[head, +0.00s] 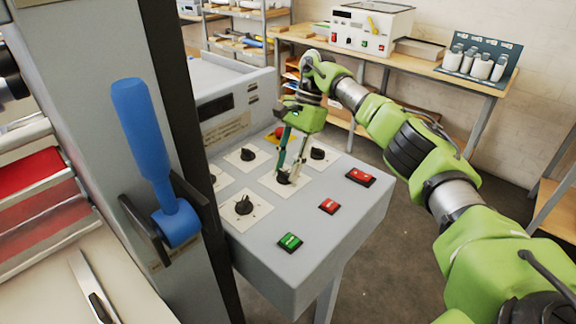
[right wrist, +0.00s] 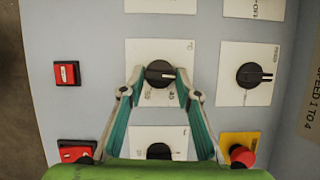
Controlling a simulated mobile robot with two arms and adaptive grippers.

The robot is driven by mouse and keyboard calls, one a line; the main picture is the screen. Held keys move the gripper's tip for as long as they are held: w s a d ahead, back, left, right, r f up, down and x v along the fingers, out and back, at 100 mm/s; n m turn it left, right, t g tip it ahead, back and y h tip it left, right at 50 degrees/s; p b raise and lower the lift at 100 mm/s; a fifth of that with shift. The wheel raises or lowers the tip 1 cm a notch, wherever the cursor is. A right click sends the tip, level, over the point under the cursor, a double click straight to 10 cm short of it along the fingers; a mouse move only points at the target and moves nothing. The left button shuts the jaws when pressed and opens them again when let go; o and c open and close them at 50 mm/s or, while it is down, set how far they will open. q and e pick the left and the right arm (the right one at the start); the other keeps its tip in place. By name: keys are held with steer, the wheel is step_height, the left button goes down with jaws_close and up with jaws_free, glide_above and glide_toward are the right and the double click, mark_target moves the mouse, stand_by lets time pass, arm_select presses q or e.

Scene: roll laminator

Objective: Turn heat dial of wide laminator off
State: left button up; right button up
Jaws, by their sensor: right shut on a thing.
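The laminator's sloped grey control panel (head: 327,229) carries several black dials on white plates. My right gripper (head: 285,175) reaches down onto the panel and is shut on one black dial, which shows between its fingertips in the right wrist view (right wrist: 160,73). That dial's plate (right wrist: 141,52) bears a °C mark and some numbers. The dial's white pointer line points right in the right wrist view. My left gripper is in neither view.
Neighbouring dials (head: 243,205) (head: 318,154) sit close around the gripped one. A red mushroom button (right wrist: 243,155), red switches (head: 329,206) and a green switch (head: 289,241) are also on the panel. A blue-handled lever (head: 145,130) stands at left.

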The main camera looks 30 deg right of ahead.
steer(key=shift+w+r+n, duration=0.1)
steer(key=shift+n, duration=0.3)
steer(key=o, duration=1.1)
steer(key=v, duration=0.7)
steer(key=shift+r, duration=0.15)
steer(key=shift+w, duration=0.1)
steer(key=shift+d, duration=0.1)
